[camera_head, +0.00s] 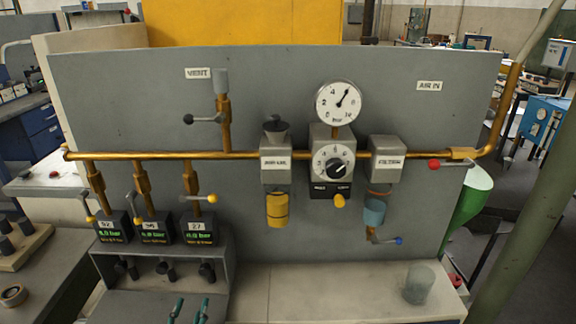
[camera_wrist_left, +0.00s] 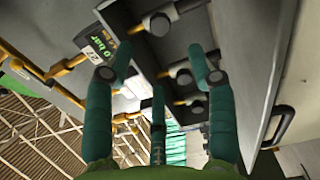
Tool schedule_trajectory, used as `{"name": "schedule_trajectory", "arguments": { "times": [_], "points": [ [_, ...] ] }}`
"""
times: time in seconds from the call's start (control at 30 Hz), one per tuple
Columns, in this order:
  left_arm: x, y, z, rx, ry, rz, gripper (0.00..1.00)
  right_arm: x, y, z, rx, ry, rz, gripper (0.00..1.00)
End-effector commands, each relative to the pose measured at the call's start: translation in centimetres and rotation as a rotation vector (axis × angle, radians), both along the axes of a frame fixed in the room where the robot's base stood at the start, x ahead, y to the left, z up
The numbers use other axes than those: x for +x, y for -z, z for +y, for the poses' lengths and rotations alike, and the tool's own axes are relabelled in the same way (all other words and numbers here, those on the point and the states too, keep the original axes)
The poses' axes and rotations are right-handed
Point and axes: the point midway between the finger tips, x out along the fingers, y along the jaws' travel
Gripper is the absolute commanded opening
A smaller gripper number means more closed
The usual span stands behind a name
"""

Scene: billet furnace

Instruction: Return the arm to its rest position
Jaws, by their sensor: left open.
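My left gripper (camera_head: 188,311) shows at the bottom edge of the head view, only its teal fingertips in the picture. They are apart, in front of the grey block under the digital displays. In the left wrist view the gripper (camera_wrist_left: 160,82) has its green fingers spread with nothing between them. Beyond them is the dark block with round knobs (camera_wrist_left: 183,76) and a lit display (camera_wrist_left: 100,42). The fingers look clear of the knobs, but the exact gap cannot be told. My right gripper is in neither view.
A grey panel (camera_head: 120,110) carries brass pipe (camera_head: 240,155), valve levers, a pressure gauge (camera_head: 338,103), a regulator (camera_head: 332,162) and a yellow bowl (camera_head: 277,209). A pale bench (camera_head: 320,290) below holds a translucent cup (camera_head: 419,285); its middle is clear. A green post (camera_head: 530,180) stands at right.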

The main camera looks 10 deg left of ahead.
Motion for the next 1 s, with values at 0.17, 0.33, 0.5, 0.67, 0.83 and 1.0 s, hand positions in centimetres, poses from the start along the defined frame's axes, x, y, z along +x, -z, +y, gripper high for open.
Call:
{"name": "schedule_trajectory", "arguments": {
  "times": [0.17,0.33,0.5,0.67,0.83,1.0],
  "points": [
    [0.3,0.2,-3.2,0.103,0.119,0.086,0.56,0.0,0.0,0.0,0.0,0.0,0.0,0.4],
    [-1.2,1.4,-10.1,0.413,0.41,0.305,0.56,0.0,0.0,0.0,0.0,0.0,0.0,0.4],
    [-5.5,3.2,-14.6,0.788,0.709,0.538,0.56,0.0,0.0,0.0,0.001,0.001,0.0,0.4],
    [-10.1,4.1,-15.6,1.064,0.923,0.721,0.56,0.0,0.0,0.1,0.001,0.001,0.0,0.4],
    [-13.8,4.2,-15.0,1.232,1.066,0.855,0.56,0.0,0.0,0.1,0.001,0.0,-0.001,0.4],
    [-16.8,3.9,-14.2,1.344,1.176,0.962,0.56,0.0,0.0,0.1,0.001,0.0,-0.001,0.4]
  ]
}}
